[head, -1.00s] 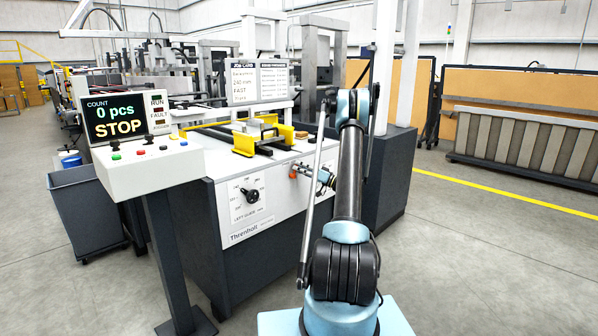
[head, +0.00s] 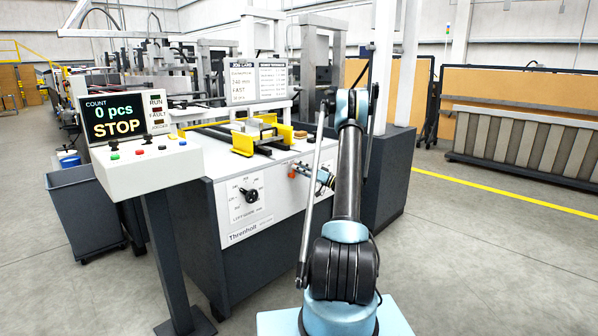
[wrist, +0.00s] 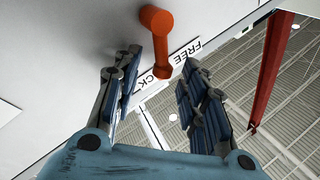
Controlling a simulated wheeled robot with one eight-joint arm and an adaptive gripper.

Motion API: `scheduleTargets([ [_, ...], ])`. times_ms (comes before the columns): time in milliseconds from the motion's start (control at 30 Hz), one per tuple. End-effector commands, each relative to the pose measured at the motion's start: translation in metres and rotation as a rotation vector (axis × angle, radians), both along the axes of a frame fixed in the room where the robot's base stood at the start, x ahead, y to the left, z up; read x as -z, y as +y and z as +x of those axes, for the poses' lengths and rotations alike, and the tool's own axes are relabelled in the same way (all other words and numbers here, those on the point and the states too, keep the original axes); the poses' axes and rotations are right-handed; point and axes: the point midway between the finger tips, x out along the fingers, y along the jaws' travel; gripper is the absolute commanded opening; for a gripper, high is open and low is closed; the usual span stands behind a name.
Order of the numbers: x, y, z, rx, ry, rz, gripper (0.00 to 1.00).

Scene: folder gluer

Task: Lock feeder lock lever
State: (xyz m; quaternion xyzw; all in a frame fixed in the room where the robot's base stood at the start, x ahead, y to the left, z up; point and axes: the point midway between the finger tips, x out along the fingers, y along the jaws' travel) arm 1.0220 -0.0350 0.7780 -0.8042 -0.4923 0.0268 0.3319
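The feeder lock lever is an orange lever (wrist: 163,42) with a round hub and a short arm, on the pale panel in the wrist view. Its arm points down in that view, towards the space between my fingertips. A FREE label (wrist: 187,52) is beside the lever, and a partly hidden label ending in "CK" (wrist: 153,82) is below it. My gripper (wrist: 159,72) is open, with one finger on each side of the lever's end; I cannot tell whether either touches it. In the head view my gripper (head: 322,178) is at the machine's front panel, beside the small orange lever (head: 292,174).
The front panel has a black left guide knob (head: 251,196). A control console (head: 150,165) showing STOP stands at left, with a dark bin (head: 87,210) behind it. Yellow guides (head: 244,144) sit on the feeder top. Open floor lies to the right.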

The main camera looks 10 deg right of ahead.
Motion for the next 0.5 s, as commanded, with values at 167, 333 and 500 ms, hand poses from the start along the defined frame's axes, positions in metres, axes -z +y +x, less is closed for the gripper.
scheduleTargets([
  [167, 0.006, -0.016, -0.009, 0.002, 0.000, 0.000, 0.39],
  [333, 0.015, -0.043, -0.026, 0.003, 0.001, 0.000, 0.39],
  [500, 0.025, -0.068, -0.042, 0.004, 0.000, 0.000, 0.39],
])
